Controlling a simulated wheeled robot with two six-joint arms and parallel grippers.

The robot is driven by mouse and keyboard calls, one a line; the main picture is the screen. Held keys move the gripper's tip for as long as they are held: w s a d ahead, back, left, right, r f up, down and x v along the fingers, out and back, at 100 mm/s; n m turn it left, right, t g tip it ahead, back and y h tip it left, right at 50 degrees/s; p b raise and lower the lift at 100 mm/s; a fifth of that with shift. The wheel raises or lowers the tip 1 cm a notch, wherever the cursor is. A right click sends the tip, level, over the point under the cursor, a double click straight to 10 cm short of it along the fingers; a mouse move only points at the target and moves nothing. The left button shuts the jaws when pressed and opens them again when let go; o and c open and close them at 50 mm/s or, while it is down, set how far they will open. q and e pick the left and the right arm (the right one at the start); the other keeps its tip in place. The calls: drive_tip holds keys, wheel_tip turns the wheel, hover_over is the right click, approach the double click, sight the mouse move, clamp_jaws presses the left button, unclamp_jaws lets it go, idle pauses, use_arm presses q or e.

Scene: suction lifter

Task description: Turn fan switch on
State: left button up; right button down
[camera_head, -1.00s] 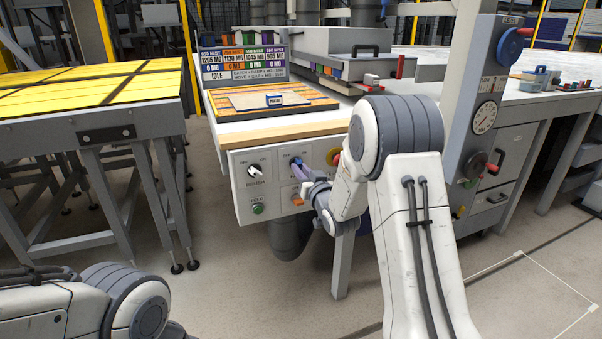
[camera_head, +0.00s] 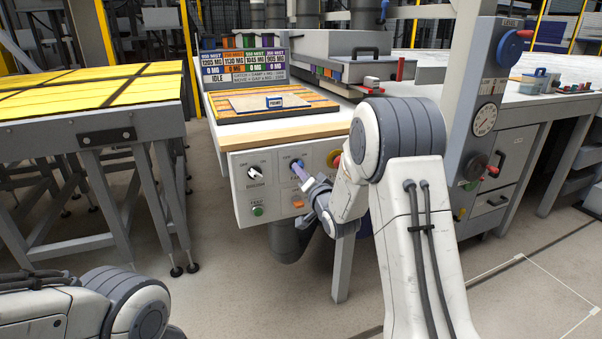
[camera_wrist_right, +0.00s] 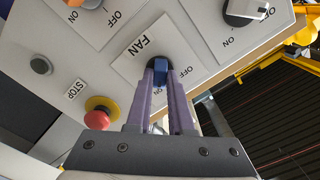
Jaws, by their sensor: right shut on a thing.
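The fan switch (camera_head: 294,163) is a blue knob on a dark round base, on the white front panel of the machine. In the right wrist view the blue knob (camera_wrist_right: 160,70) sits beside the word FAN on its plate. My right gripper (camera_head: 299,172) reaches it from the front right. In the right wrist view the two purple fingers (camera_wrist_right: 160,80) are closed on either side of the knob. The fingers hide part of the knob, so its exact setting is hard to read. My left gripper is out of view; only part of my left arm shows at lower left.
An orange switch (camera_head: 297,204) is below the fan switch. A red stop button (camera_wrist_right: 97,119) is close to the fingers. A yellow-topped table (camera_head: 90,85) stands left.

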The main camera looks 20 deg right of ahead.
drive_tip(key=shift+f, duration=0.1)
idle(0.3)
drive_tip(key=c, duration=0.8)
unclamp_jaws()
drive_tip(key=s, duration=1)
drive_tip(key=shift+s+d, duration=0.2)
drive_tip(key=shift+s, duration=0.1)
